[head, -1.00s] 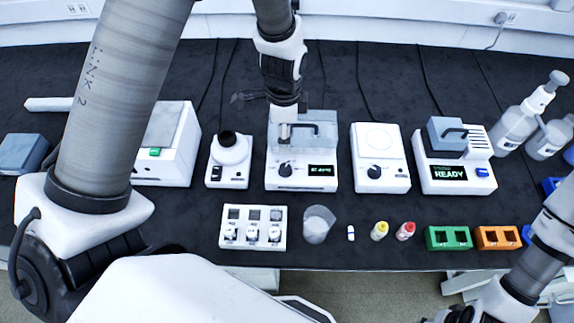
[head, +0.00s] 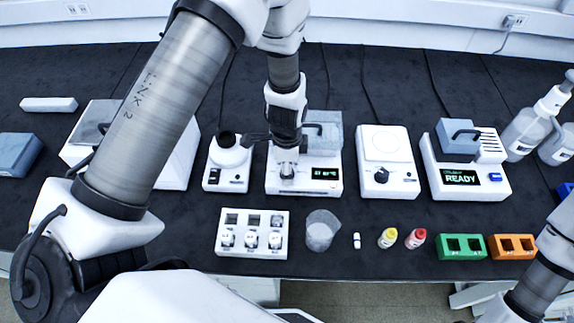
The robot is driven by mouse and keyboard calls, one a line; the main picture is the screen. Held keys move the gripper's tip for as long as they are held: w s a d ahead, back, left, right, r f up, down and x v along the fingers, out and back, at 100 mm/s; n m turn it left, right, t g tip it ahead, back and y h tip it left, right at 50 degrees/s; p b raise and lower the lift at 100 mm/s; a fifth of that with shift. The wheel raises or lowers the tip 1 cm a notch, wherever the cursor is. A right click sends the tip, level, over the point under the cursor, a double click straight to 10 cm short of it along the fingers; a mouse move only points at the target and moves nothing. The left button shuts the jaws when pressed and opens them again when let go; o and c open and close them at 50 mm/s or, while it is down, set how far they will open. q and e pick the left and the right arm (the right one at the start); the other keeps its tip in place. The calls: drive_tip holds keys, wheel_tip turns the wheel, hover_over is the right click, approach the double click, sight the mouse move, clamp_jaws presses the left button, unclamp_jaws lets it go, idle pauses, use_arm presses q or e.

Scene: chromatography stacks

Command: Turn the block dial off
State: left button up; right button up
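The heating block unit (head: 330,187) stands in the middle of the bench. It has a white body, a grey block with a dark handle on top, and a lit green display (head: 325,174) too small to read surely. Its dial is on the front face, left of the display, and is mostly hidden by my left gripper (head: 287,172). The gripper points down with its tips at the dial. I cannot tell whether the fingers are closed on it. My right arm shows at the lower right, but its gripper is out of view.
A stirrer with a similar dial (head: 382,175) stands to the right, then a unit reading READY (head: 462,178). A small white device (head: 227,163) is close on the left. In front are a vial rack (head: 251,251), a beaker (head: 320,232) and small bottles.

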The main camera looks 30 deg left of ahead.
use_arm(q)
drive_tip(key=shift+s+r, duration=0.1)
drive_tip(key=shift+s, duration=0.05)
drive_tip(key=shift+c, duration=0.7)
clamp_jaws()
drive_tip(key=shift+n, duration=0.4)
drive_tip(key=n+p, duration=0.1)
drive_tip(key=n, duration=0.3)
drive_tip(key=shift+n, duration=0.3)
drive_tip(key=n+p, duration=0.2)
drive_tip(key=n, duration=0.2)
drive_tip(key=shift+n, duration=0.3)
drive_tip(key=n+p, duration=0.2)
drive_tip(key=n, duration=0.3)
drive_tip(key=shift+s+d, duration=0.1)
drive_tip(key=shift+n+p, duration=1.25)
drive_tip(key=shift+n, duration=1.25)
